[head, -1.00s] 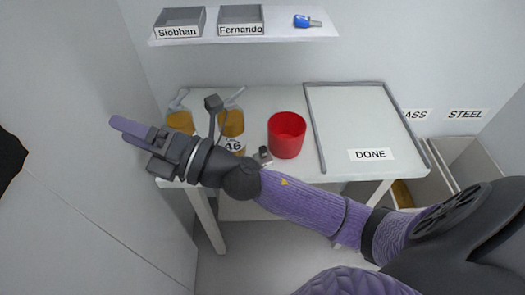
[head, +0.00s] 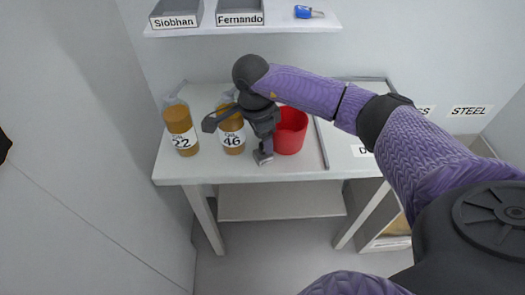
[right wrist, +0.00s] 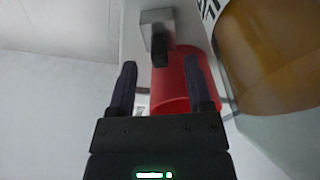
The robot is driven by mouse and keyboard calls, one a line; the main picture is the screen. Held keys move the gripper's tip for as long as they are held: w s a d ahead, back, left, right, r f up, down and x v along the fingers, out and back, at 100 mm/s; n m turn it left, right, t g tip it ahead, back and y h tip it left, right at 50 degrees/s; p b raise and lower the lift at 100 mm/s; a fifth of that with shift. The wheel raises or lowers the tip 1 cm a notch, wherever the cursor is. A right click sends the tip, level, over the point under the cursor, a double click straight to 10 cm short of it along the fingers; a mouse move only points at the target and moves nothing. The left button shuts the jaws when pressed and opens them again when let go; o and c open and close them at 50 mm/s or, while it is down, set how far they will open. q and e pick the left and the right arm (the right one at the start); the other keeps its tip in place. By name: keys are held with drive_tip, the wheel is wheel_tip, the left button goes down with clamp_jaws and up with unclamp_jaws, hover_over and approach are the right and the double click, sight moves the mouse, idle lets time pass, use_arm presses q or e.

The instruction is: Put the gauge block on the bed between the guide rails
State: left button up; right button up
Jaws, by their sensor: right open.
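A small grey block with a black knob, which I take to be the gauge block (head: 261,158), sits near the front edge of the white table, beside the red cup. In the right wrist view the block (right wrist: 157,22) shows just beyond my fingertips, its knob roughly between them. My right gripper (head: 267,146) points down above the block, close to it. In the right wrist view the gripper (right wrist: 161,80) is open and empty. I cannot make out a bed with guide rails for certain; a grey-railed area (head: 321,146) marked DONE is partly hidden by my arm.
The red cup (head: 292,132) stands right behind my gripper. Amber jars labelled 22 (head: 181,128) and 46 (head: 231,136) stand to the left. A shelf above holds grey trays named Siobhan (head: 176,13) and Fernando (head: 240,12) and a blue item (head: 305,12).

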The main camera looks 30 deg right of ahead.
wheel_tip(320, 180, down, 2)
drive_tip(key=shift+d+f, duration=0.1)
drive_tip(key=shift+f, duration=0.15)
drive_tip(key=shift+r, duration=0.1)
clamp_jaws()
drive_tip(key=shift+r, duration=0.15)
